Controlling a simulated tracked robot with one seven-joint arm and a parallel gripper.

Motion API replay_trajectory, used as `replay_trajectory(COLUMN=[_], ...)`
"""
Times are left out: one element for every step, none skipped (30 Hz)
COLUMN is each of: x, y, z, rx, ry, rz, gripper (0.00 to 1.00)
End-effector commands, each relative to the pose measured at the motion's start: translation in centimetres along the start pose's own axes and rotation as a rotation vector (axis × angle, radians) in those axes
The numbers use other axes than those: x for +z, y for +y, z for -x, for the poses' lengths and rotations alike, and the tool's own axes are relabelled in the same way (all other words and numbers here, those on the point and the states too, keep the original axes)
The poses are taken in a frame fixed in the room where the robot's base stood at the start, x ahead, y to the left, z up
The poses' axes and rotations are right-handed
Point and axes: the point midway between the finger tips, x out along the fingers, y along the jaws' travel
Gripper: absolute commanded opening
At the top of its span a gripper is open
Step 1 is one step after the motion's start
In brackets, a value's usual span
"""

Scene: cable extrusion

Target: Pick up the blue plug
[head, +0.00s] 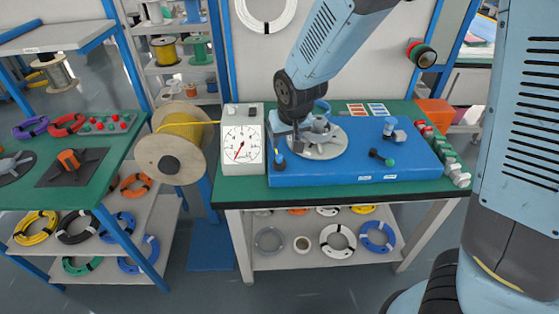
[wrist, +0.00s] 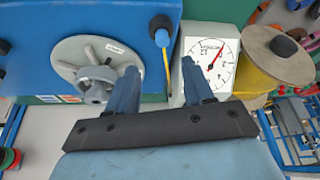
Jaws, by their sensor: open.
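The blue plug (wrist: 162,38) has a dark cap and sits at the edge of the blue machine, beside the grey round disc (wrist: 92,62). A yellow cable (wrist: 167,66) runs from it. In the head view the plug (head: 280,162) shows at the left end of the machine (head: 330,177). My gripper (wrist: 158,68) is open, with its two blue fingers apart and nothing between them. In the wrist view the plug lies beyond the fingertips, roughly in line with the gap. In the head view my gripper is above the machine's left part, partly hidden by its own wrist.
A white dial gauge (head: 242,148) stands just left of the machine, and a yellow cable spool (head: 178,140) hangs farther left. Several connectors (head: 447,155) line the table's right edge.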

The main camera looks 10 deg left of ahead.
Motion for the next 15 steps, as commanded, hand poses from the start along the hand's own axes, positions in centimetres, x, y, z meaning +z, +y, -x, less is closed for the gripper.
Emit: replay_trajectory(x=[0.1, 0.1, 0.1, 0.1, 0.1, 0.0, 0.0, 0.0, 0.1, 0.1, 0.0, 0.0, 0.0, 0.0, 0.0], y=[0.1, 0.1, 0.1, 0.1, 0.1, 0.1, 0.1, 0.1, 0.0, 0.0, 0.0, 0.0, 0.0, 0.0, 0.0], z=[-0.8, -1.2, -1.7, -2.1, -2.4, -2.8, -3.0, -3.3, -3.5, -3.6, -3.7, -3.8, -3.9, -4.0, -4.2], rx=[0.003, 0.003, 0.003, 0.002, 0.002, 0.002, 0.002, 0.001, 0.001, 0.001, 0.001, 0.0, 0.0, 0.0, 0.001], ry=[-0.004, -0.004, -0.003, -0.003, -0.003, -0.002, -0.002, -0.002, -0.002, -0.002, -0.001, -0.001, -0.001, -0.001, -0.001], rz=[-0.003, -0.002, -0.002, -0.002, -0.003, -0.002, -0.001, -0.001, 0.0, -0.001, -0.001, -0.002, -0.002, -0.002, -0.002], gripper=[0.52, 0.52, 0.52, 0.52, 0.52, 0.52, 0.52, 0.52, 0.52, 0.52, 0.52, 0.52, 0.52, 0.52, 0.52])
